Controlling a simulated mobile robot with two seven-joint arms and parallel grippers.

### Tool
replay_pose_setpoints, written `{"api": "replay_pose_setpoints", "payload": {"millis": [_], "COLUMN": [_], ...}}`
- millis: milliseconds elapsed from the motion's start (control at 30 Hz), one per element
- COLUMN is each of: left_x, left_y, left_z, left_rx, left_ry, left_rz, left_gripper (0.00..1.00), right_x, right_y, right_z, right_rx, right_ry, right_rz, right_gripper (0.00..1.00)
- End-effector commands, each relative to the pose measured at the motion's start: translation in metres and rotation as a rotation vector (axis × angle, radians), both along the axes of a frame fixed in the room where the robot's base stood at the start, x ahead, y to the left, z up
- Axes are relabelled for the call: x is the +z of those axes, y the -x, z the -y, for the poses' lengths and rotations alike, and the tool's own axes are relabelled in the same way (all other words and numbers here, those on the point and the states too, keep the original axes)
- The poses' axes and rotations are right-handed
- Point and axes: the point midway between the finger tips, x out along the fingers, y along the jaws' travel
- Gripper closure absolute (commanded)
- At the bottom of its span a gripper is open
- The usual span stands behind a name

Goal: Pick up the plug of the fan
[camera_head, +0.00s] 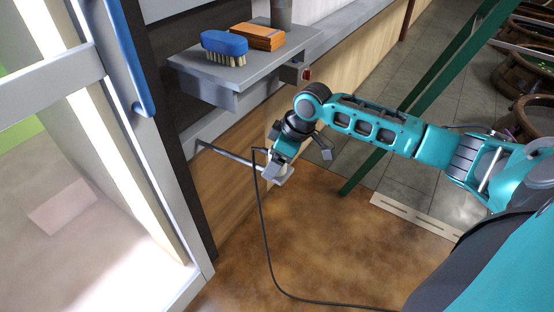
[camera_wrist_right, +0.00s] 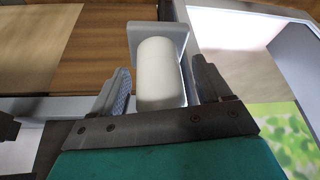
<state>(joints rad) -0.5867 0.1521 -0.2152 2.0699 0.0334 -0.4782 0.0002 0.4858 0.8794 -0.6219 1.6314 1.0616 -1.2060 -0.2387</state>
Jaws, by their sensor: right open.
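The plug looks like a white rounded block (camera_wrist_right: 162,72) in the right wrist view. It sits between the fingers of my right gripper (camera_wrist_right: 161,75), with a gap visible at the left finger. A grey holder (camera_wrist_right: 133,36) is around its far end. In the head view my right gripper (camera_head: 278,172) points down beside the wooden wall, at the end of a thin metal bar (camera_head: 226,153). A pale piece shows at its fingers there, largely hidden by the gripper. My right gripper is open. My left gripper is not in view. The fan itself cannot be made out.
A dark cord (camera_head: 263,235) hangs by the bar and runs along the brown floor. A grey shelf (camera_head: 205,75) above holds a blue brush (camera_head: 224,46) and an orange block (camera_head: 258,37). A glass door (camera_head: 130,140) stands left. A green post (camera_head: 425,95) slants behind my arm.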

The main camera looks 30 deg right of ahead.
Motion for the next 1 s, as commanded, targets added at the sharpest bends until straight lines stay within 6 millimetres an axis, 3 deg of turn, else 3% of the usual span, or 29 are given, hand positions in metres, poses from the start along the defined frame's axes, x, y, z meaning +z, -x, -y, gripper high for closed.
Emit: {"api": "replay_pose_setpoints", "payload": {"millis": [133, 800, 1000], "left_x": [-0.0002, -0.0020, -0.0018], "left_y": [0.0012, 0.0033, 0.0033], "left_z": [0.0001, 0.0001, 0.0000], "left_rx": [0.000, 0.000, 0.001], "left_ry": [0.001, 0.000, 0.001], "left_rz": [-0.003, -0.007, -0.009], "left_gripper": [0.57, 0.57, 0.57], "right_x": [0.0012, 0.0017, 0.0024], "right_y": [-0.0002, -0.0002, -0.0003], "right_z": [0.0001, 0.0002, 0.0003], "right_rx": [0.001, 0.001, 0.001], "right_ry": [0.000, 0.000, 0.000], "right_rz": [0.002, 0.002, 0.002], "right_gripper": [0.23, 0.86, 0.86]}}
